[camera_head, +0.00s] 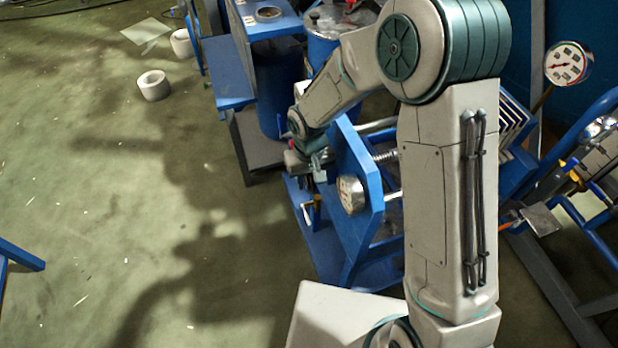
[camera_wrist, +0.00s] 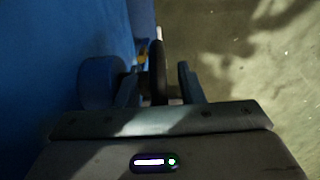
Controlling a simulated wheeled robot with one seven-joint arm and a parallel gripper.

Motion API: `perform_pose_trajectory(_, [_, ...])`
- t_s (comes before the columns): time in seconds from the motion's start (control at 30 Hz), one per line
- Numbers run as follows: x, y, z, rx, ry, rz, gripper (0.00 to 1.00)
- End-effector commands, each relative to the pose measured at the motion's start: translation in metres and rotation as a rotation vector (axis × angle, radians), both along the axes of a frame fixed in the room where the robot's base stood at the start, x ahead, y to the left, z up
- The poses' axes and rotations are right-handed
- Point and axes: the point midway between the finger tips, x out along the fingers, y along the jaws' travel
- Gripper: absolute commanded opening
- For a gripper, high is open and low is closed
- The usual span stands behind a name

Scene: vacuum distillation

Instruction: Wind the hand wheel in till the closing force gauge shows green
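My gripper (camera_wrist: 160,86) has its two fingers apart, with a dark, thin rim (camera_wrist: 157,66) between them. The rim looks like the hand wheel seen edge-on. I see a gap between it and the right finger; I cannot tell whether the left finger touches it. In the head view my gripper (camera_head: 312,168) is at the left side of the blue press frame (camera_head: 364,165), where it mostly hides the wheel. A round gauge (camera_head: 351,195) with a pale face is on that frame, just right of my gripper. It is too small and oblique to read.
A second dial gauge (camera_head: 568,63) stands at the upper right near blue tube frames. A blue drum (camera_head: 325,42) and blue stand (camera_head: 262,28) are behind the press. White rolls (camera_head: 153,85) lie on the floor. The green floor to the left is mostly clear.

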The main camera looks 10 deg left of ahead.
Motion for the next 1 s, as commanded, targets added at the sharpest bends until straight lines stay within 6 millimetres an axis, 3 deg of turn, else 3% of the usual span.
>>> perform_pose_trajectory(0.3, [-0.0001, 0.0, -0.0028, 0.0, 0.0, 0.0, 0.35])
perform_pose_trajectory(0.43, [-0.0001, 0.0, -0.0026, 0.0, 0.0, 0.0, 0.0])
perform_pose_trajectory(1.0, [-0.0005, 0.0002, -0.0083, 0.086, -0.142, 0.0, 0.0])
